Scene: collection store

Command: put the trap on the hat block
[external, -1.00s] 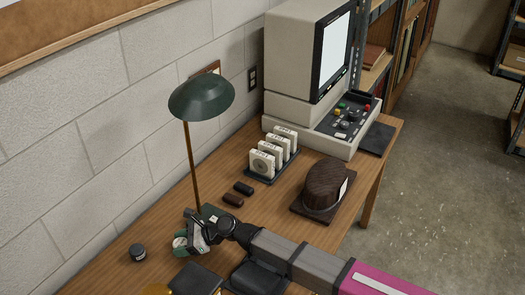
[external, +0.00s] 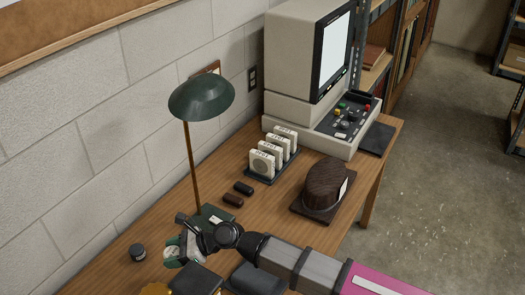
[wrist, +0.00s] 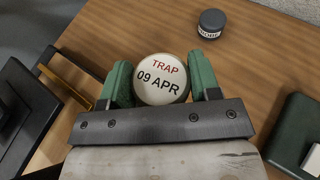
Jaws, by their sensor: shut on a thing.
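The trap (wrist: 162,88) is a round white disc lettered "TRAP 09 APR" in the wrist view. My gripper (wrist: 161,72) has its green fingers shut on it, one at each side. In the external view my gripper (external: 174,250) is low at the left part of the table, beside the lamp base; I cannot make out the trap there. The hat block (external: 325,183) is a dark brown, hat-shaped wooden form on a flat dark base, well to the right of my gripper and apart from it. Its rounded top is bare.
A green desk lamp (external: 202,98) stands close to my gripper. A small dark jar (external: 137,252) is to its left. Two short dark rolls (external: 238,194), a rack of white cartridges (external: 272,157) and a computer terminal (external: 300,65) stand along the table. A dark box (external: 196,279) is in front.

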